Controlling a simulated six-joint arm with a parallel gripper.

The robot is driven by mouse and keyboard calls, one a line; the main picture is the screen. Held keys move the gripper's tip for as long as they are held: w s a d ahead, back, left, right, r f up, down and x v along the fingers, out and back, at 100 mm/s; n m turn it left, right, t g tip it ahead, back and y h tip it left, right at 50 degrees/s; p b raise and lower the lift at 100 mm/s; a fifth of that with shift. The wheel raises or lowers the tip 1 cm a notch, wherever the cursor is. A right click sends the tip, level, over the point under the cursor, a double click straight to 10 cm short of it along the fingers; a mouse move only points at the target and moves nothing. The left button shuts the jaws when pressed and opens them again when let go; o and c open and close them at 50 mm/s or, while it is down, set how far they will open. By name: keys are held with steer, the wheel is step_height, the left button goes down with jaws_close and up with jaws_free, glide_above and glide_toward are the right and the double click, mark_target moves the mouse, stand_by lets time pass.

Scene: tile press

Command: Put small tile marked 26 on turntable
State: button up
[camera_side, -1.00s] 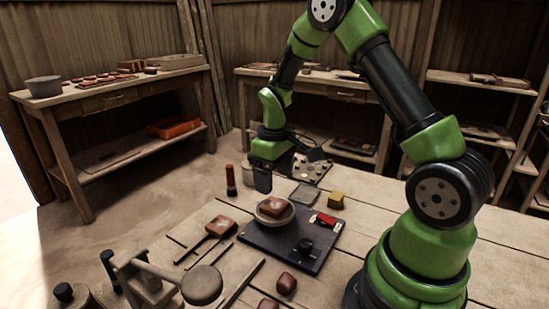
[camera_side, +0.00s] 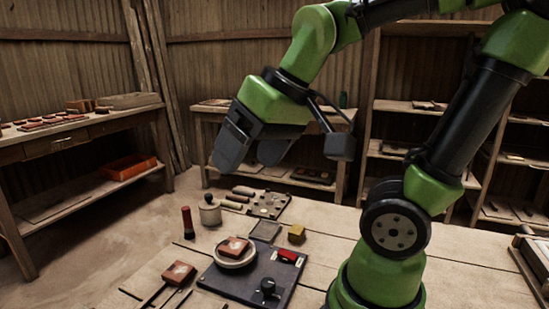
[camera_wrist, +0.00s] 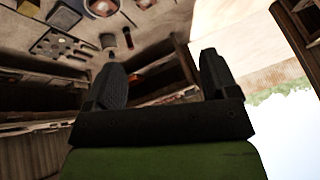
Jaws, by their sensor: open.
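A small reddish-brown tile (camera_side: 234,246) with a pale mark lies on the round, pale turntable (camera_side: 236,262), on a dark base plate, in the side view. Its number is too small to read. The turntable also shows at the top of the wrist view (camera_wrist: 102,6). A second reddish tile (camera_side: 179,271) with a pale mark lies to the left on the table, apart from the turntable. My gripper (camera_side: 247,160) is open and empty, high above the table and tilted. Its two spread fingers also show in the wrist view (camera_wrist: 161,68), with nothing between them.
The base plate (camera_side: 238,285) carries a red block (camera_side: 288,256) and a black knob (camera_side: 268,287). A yellow block (camera_side: 297,233), a lidded pot (camera_side: 210,211) and a dark red cylinder (camera_side: 187,222) stand behind. Shelves line the back wall. Air around my gripper looks clear.

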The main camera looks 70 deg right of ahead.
steer(key=shift+m+t+y, duration=0.4)
steer(key=shift+t, duration=0.4)
steer(key=s, duration=0.1)
steer(key=s+a, duration=0.2)
steer(key=s, duration=0.1)
steer(key=shift+s+r, duration=0.1)
steer(key=shift+r, duration=0.05)
